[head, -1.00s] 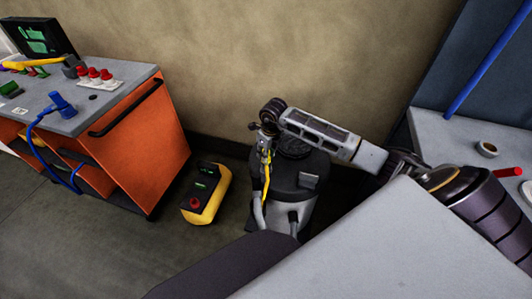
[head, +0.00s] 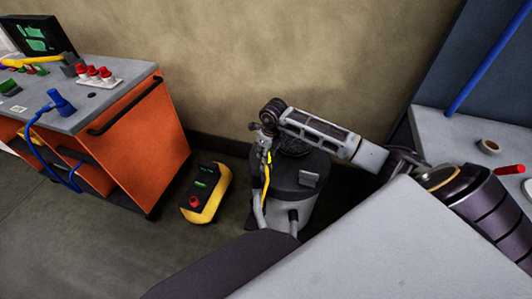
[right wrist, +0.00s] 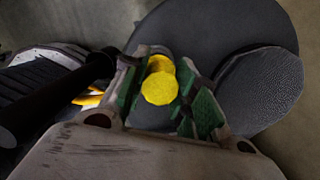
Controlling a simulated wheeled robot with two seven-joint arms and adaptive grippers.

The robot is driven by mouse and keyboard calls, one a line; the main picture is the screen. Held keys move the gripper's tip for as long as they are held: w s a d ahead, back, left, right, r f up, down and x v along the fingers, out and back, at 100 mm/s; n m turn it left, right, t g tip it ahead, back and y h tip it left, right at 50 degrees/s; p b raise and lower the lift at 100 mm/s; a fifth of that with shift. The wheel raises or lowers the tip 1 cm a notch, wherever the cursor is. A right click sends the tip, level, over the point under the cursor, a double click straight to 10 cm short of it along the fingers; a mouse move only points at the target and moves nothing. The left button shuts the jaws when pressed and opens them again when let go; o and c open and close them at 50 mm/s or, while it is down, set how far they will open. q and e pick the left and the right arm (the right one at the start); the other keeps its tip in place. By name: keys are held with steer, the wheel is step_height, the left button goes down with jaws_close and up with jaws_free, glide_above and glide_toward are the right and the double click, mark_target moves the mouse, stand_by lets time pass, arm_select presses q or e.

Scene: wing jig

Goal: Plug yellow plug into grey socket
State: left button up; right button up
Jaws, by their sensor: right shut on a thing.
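My right gripper (head: 265,150) hangs pointing down in the head view, in front of a grey and black canister. In the right wrist view its green-padded fingers (right wrist: 162,98) are shut on the yellow plug (right wrist: 160,88), which shows its round yellow end. In the head view the plug itself is small and mostly hidden by the fingers, and a yellow cable (head: 267,183) hangs below it. I cannot make out a grey socket for certain in either view. My left gripper is not in view.
The canister (head: 308,180) stands on the floor against the wall. A yellow and black box (head: 212,207) with a red button lies left of it. An orange cart (head: 140,150) at left carries a blue plug (head: 60,102).

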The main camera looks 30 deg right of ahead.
steer(key=shift+f, duration=0.35)
stand_by(0.3)
steer(key=o, duration=1.1)
steer(key=shift+c, duration=0.2)
steer(key=shift+r, duration=0.1)
step_height(320, 180, up, 12)
steer(key=s, duration=0.1)
steer(key=shift+s+d, duration=0.2)
steer(key=shift+s, duration=0.2)
stand_by(0.4)
step_height(320, 180, up, 9)
steer(key=p, duration=0.8)
steer(key=shift+p, duration=0.35)
steer(key=shift+r+p, duration=0.4)
steer(key=shift+p, duration=0.1)
